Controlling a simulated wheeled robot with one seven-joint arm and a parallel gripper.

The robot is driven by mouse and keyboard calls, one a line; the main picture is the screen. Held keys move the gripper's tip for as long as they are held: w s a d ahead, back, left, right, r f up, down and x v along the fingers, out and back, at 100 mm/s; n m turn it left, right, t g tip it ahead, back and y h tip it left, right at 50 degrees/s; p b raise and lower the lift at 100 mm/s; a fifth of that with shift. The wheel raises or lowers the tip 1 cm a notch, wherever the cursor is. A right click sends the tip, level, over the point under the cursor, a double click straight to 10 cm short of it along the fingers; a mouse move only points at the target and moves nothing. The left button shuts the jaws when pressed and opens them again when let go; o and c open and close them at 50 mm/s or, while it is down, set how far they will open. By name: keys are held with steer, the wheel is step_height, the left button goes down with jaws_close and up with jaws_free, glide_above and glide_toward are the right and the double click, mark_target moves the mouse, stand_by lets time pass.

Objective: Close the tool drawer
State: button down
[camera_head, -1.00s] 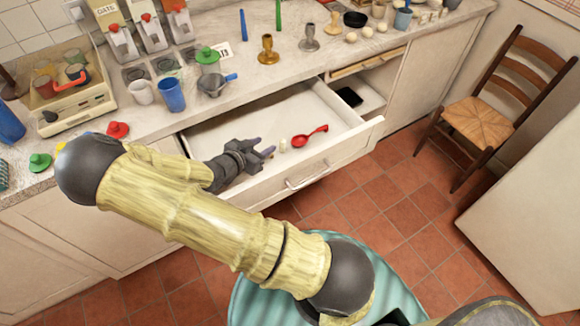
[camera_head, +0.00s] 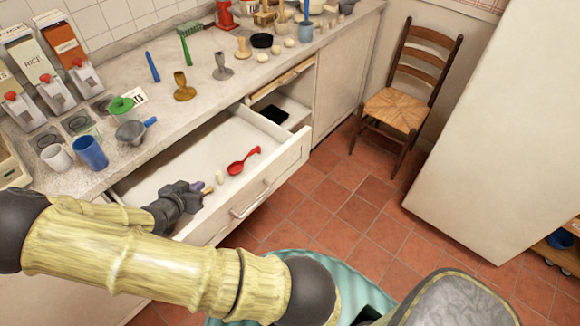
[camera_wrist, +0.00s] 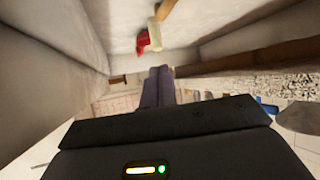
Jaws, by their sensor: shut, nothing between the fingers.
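The large white drawer (camera_head: 285,162) under the counter stands pulled open, with a metal bar handle (camera_head: 251,200) on its front. A red spoon (camera_head: 243,160) and a small pale object (camera_head: 220,177) lie inside it. My gripper (camera_head: 202,187) is over the drawer's near left part, behind the front panel. In the wrist view its purple fingers (camera_wrist: 157,86) are together and empty. The red spoon (camera_wrist: 143,42), the pale object (camera_wrist: 153,33) and a tan wooden piece (camera_wrist: 166,9) show beyond them. I cannot tell whether the fingers touch the drawer.
A smaller compartment (camera_head: 295,108) with a black item (camera_head: 275,113) is open to the right. The counter (camera_head: 150,92) holds mugs, candlesticks and dispensers. A wooden chair (camera_head: 400,105) stands on the tiled floor. Floor in front of the drawer (camera_head: 320,220) is free.

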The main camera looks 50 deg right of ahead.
steer(key=s+a+r+n+g+y, duration=0.1)
steer(key=s+a+r+n+y, duration=0.5)
steer(key=y, duration=0.4)
steer(key=s+r+n+g, duration=0.1)
steer(key=s+r+n, duration=0.5)
steer(key=s+r, duration=0.2)
steer(key=shift+s+r+g+y, duration=0.3)
steer(key=shift+s+r, duration=0.1)
steer(key=shift+r, duration=0.1)
